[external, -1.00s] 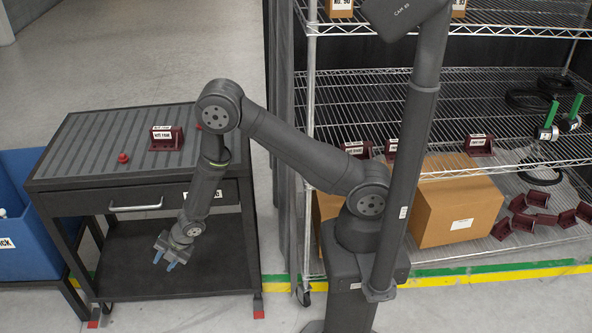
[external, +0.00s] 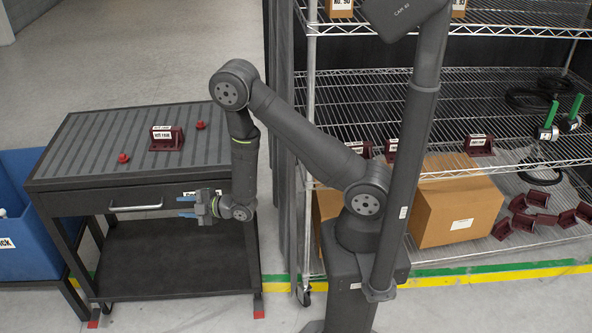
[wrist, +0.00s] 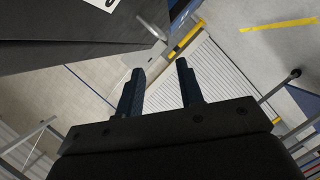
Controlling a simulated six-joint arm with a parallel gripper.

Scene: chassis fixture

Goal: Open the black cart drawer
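The black cart (external: 47,171) stands at the left of the external view, with a ribbed top. Its drawer (external: 95,203) is closed under the top and has a silver bar handle (external: 136,207). My gripper (external: 183,206) is in front of the drawer's right half, pointing left towards the handle, with a clear gap between them. Its two blue fingers are apart. In the wrist view my gripper (wrist: 160,78) is open with nothing between the fingers. The dark cart front (wrist: 60,40) shows at that view's upper left.
A dark red bracket (external: 166,139) and two red knobs (external: 124,158) sit on the cart top. A blue bin (external: 25,240) stands left of the cart. A wire shelf (external: 480,100) with cardboard boxes (external: 460,205) stands at the right.

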